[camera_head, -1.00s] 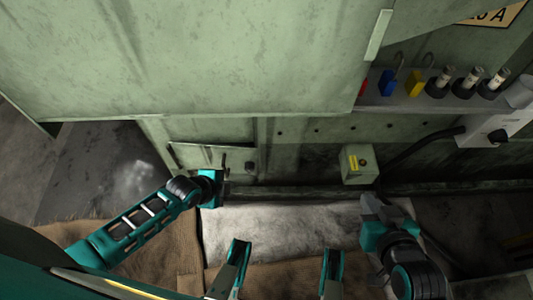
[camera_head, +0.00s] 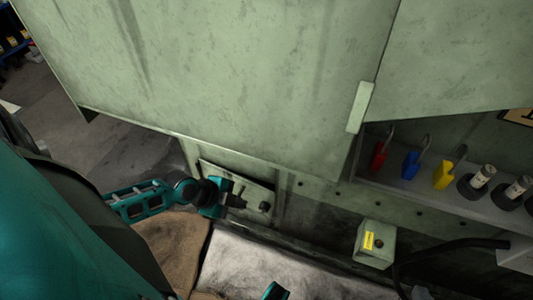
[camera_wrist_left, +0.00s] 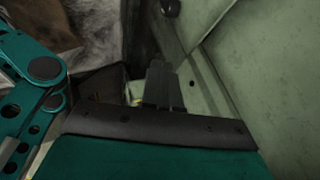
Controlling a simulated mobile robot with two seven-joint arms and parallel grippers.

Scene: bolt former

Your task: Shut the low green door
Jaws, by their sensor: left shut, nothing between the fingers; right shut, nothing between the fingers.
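The low green door (camera_head: 258,190) is a small pale green panel with a dark round knob, low on the machine under the large upper panel. A thin dark line runs along its top edge. I cannot tell how far it stands from its frame. My left gripper (camera_head: 234,201) is shut and empty, right at the panel's front, left of the knob, and covers part of it. I cannot tell whether it touches. In the left wrist view the closed fingers (camera_wrist_left: 162,86) point along a green surface, with a dark knob beyond them.
A large green upper panel (camera_head: 235,70) overhangs the low door. To the right are a shelf with red, blue and yellow padlocks (camera_head: 411,165) and a small box with a yellow label (camera_head: 375,243). A pale mat (camera_head: 265,265) lies on the floor below.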

